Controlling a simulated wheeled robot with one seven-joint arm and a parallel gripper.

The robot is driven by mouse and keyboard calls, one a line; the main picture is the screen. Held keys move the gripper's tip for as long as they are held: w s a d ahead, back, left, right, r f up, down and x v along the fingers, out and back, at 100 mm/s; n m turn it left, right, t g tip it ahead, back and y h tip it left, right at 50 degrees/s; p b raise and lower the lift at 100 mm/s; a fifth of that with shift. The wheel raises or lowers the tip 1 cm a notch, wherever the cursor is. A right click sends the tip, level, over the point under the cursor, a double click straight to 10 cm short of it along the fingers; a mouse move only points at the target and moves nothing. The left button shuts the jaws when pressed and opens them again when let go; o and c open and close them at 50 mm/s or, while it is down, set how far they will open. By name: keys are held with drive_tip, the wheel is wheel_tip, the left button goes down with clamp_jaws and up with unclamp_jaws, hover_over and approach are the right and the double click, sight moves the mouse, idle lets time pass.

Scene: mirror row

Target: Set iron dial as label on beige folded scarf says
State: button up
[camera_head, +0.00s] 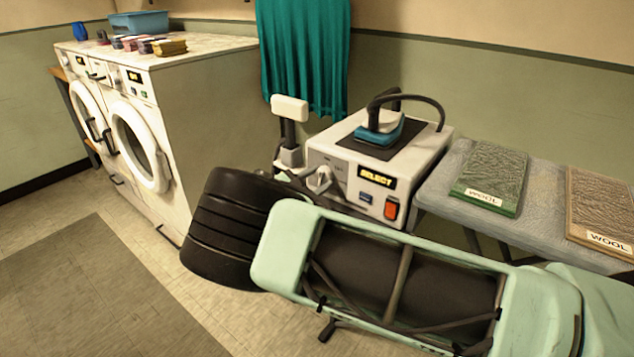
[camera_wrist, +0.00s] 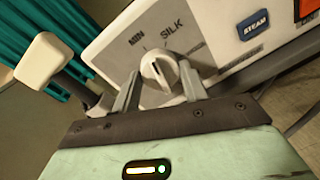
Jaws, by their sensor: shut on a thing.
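The beige folded scarf (camera_head: 603,200) lies on the ironing board at the far right in the head view; its label (camera_head: 608,242) reads WOOL. The iron station (camera_head: 425,160) is white, with its dial (camera_head: 319,179) on the front panel and a display (camera_head: 377,177) reading SELECT. In the wrist view my gripper (camera_wrist: 158,84) is shut on the dial (camera_wrist: 158,67), one finger on each side. MIN and SILK are printed beyond the dial; its pointer seems to face their side. Other settings are hidden or too dim to read.
A green folded scarf (camera_head: 492,175), also labelled WOOL, lies beside the beige one. The iron (camera_head: 380,130) rests on the station. A blue STEAM button (camera_wrist: 253,25) and a red switch (camera_head: 391,208) sit right of the dial. A white-topped post (camera_head: 290,108) stands close left.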

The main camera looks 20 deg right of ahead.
drive_tip(key=m+b, duration=0.1)
drive_tip(key=m, duration=0.3)
drive_tip(key=shift+f, duration=0.1)
drive_tip(key=m+b, duration=0.2)
drive_tip(key=m, duration=0.2)
drive_tip(key=shift+m+y+b, duration=0.3)
drive_tip(key=shift+m+y, duration=0.1)
drive_tip(key=m+b, duration=0.2)
drive_tip(key=m, duration=0.2)
drive_tip(key=shift+s+t+b, duration=0.1)
drive_tip(key=shift+t+b, duration=0.2)
drive_tip(key=shift+b, duration=0.05)
drive_tip(key=shift+m+y+b, duration=0.4)
drive_tip(key=shift+m+b, duration=0.9)
drive_tip(key=shift+m, duration=0.5)
drive_tip(key=o, duration=1)
drive_tip(key=shift+r, duration=0.2)
drive_tip(key=v, duration=1.7)
drive_tip(key=shift+s+f, duration=0.2)
drive_tip(key=shift+s, duration=0.1)
